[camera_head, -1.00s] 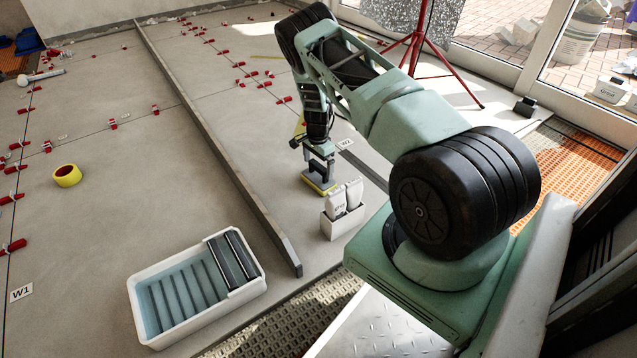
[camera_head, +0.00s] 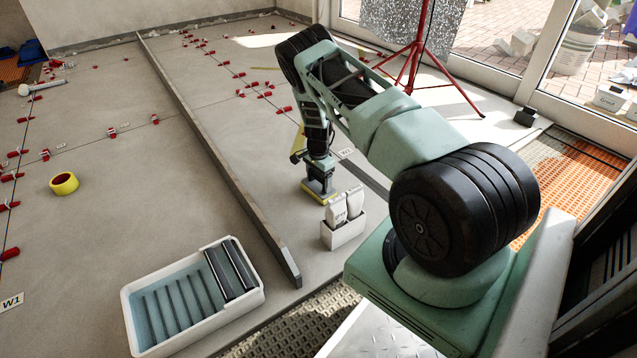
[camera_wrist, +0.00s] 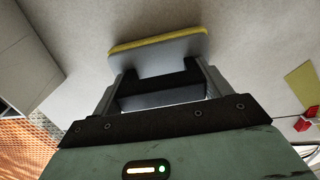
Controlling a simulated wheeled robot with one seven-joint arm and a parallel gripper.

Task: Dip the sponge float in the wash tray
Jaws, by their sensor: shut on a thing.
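The sponge float (camera_head: 320,195), a grey block with a yellow sponge edge, is at the floor beyond the white caddy. My gripper (camera_head: 319,172) is shut on the upper part of the float. In the wrist view the sponge float (camera_wrist: 158,48) sits between the fingers of my gripper (camera_wrist: 160,85), its yellow edge away from me. I cannot tell whether its sponge touches the floor. The wash tray (camera_head: 185,330), a white tub with bluish water, a ribbed bottom and dark rollers at one end, stands at the lower left, well apart from my gripper.
A white caddy (camera_head: 343,236) with two bottles stands just in front of the float. A long grey straightedge (camera_head: 225,160) lies between the float and the tray. A red tripod (camera_head: 412,60) stands behind.

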